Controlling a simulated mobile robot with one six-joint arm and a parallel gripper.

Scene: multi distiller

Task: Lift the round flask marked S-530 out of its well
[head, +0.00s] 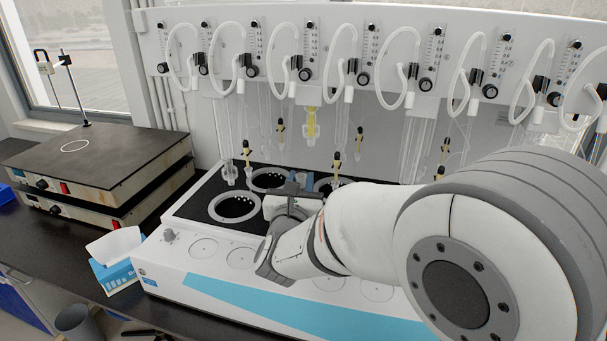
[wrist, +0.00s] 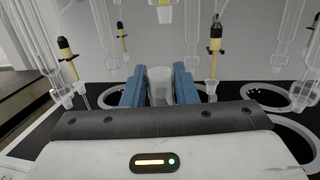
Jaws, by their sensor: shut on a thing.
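My gripper (wrist: 159,84) shows in the wrist view with its two blue fingers closed on either side of a clear glass neck (wrist: 160,90), taken to be that of the round flask. The flask's round body and its S-530 marking are hidden, so I cannot tell how deep it sits in its well. In the head view my gripper (head: 303,184) is over the black top of the distiller, largely covered by my arm.
Two open ringed wells, a front one (head: 235,208) and a rear one (head: 268,180), lie left of my gripper. Hanging glass tubes and yellow-black stoppers (head: 281,137) stand close behind. A tissue box (head: 115,270) and stacked hotplates (head: 95,160) are at left.

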